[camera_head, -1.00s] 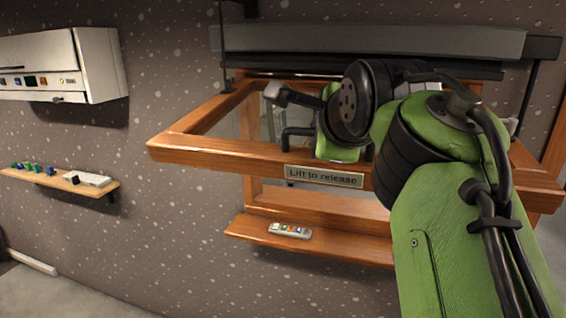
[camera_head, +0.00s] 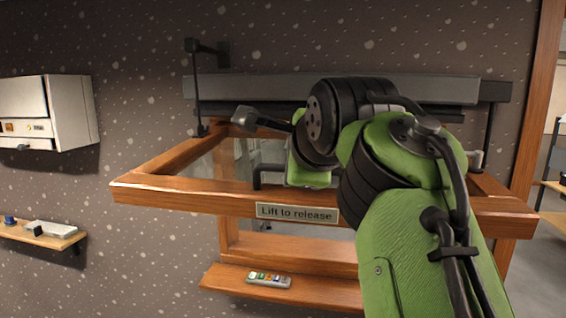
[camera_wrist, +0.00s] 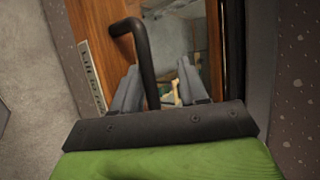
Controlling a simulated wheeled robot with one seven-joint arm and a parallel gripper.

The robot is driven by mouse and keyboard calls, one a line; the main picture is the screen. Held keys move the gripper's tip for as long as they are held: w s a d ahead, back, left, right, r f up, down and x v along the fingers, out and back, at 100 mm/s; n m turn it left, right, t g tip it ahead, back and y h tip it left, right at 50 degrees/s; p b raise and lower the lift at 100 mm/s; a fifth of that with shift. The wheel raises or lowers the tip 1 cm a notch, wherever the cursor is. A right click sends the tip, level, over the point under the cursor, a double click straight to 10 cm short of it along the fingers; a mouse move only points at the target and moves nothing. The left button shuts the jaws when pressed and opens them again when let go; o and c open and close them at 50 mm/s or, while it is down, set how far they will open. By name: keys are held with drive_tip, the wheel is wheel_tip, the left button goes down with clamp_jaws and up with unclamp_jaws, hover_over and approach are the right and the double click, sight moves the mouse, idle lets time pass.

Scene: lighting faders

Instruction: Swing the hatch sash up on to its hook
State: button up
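The hatch sash (camera_head: 190,197), a wood-framed glass panel labelled "Lift to release", stands swung out from the wall, roughly level. Its black bar handle (camera_head: 257,173) is partly hidden by my arm. In the wrist view the handle (camera_wrist: 144,50) runs close to the left finger of my gripper (camera_wrist: 160,70). The two grey fingers are apart; I cannot tell whether either touches the bar.
A grey rail (camera_head: 260,88) crosses the wall above the sash. A wooden sill (camera_head: 222,279) below holds a small device with coloured buttons (camera_head: 269,280). A white cabinet (camera_head: 72,108) and a small shelf (camera_head: 62,242) are at left. A doorway opens at right.

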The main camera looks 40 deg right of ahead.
drive_tip(key=shift+s+a+r, duration=0.15)
drive_tip(key=v, duration=1.5)
drive_tip(key=shift+s+a, duration=0.2)
drive_tip(key=shift+s, duration=0.05)
drive_tip(key=w+a+f+n+g+y+b, duration=0.1)
drive_tip(key=w+a+f+n+y+b, duration=0.15)
drive_tip(key=f+n, duration=0.6)
drive_tip(key=w+a+f+n+g+y+b, duration=0.1)
drive_tip(key=w+a+f+n+b, duration=0.25)
drive_tip(key=f, duration=1.05)
drive_tip(key=s+a+f+n+g+y+b, duration=0.1)
drive_tip(key=s+a+f+n+g, duration=0.1)
drive_tip(key=f+n, duration=0.5)
drive_tip(key=s+a+f+n+g+y+b, duration=0.1)
drive_tip(key=s+a+f+n, duration=0.3)
drive_tip(key=f, duration=1.4)
drive_tip(key=n+b, duration=0.1)
drive_tip(key=n, duration=0.1)
drive_tip(key=shift+f+n+g, duration=0.4)
drive_tip(key=shift+s+a, duration=0.1)
